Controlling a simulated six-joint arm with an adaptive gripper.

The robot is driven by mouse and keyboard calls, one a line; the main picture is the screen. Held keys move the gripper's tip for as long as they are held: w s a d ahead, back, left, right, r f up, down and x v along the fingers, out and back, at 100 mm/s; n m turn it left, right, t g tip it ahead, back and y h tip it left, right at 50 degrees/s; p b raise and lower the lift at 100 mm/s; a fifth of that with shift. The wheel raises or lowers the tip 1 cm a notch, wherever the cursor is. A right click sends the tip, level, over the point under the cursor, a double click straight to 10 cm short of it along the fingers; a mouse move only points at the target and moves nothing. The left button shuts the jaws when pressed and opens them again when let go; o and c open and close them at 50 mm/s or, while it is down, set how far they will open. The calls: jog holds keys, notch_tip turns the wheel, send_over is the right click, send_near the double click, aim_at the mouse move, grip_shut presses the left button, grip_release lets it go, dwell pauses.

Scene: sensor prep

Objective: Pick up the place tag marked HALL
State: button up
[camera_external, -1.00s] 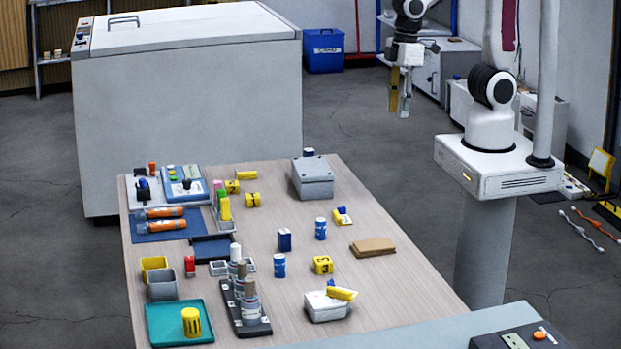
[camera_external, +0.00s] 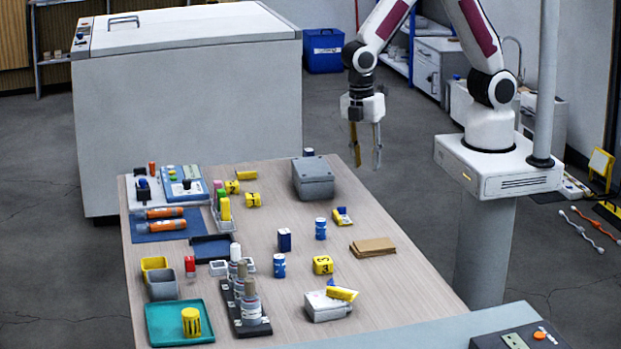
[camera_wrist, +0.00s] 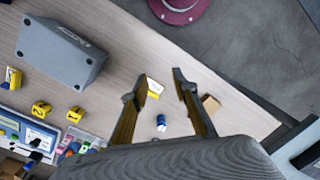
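My gripper (camera_external: 366,158) hangs open and empty above the floor side of the table's back right edge in the external view. Its two fingers are spread in the wrist view (camera_wrist: 159,78). I cannot read HALL on anything. A yellow-and-blue piece (camera_external: 342,216) lies on the table; a yellow-and-white piece, probably the same one, shows between the fingers in the wrist view (camera_wrist: 154,86). Another yellow piece (camera_external: 342,294) lies on a white box (camera_external: 327,309) near the front. Which of these, if either, is the HALL tag I cannot tell.
A grey box (camera_external: 313,178) stands at the table's back right, also large in the wrist view (camera_wrist: 60,45). A tan stack (camera_external: 373,246) lies near the right edge. Blue-labelled bottles (camera_external: 320,229) and a yellow numbered block (camera_external: 323,265) stand mid-table. Racks and trays fill the left.

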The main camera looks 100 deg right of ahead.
jog(key=w+a+f+n, duration=0.1)
jog(key=w+f+n, duration=0.2)
jog(key=f, duration=0.1)
jog(key=n+t, duration=0.1)
jog(key=n, duration=0.4)
send_over(337, 213)
jog(key=shift+s+f, duration=0.15)
jog(key=shift+f, duration=0.05)
jog(key=shift+f, duration=0.1)
jog(key=shift+f, duration=1.2)
jog(key=shift+f, duration=0.15)
jog(key=shift+w+f, duration=0.2)
jog(key=shift+f, duration=2.25)
grip_shut()
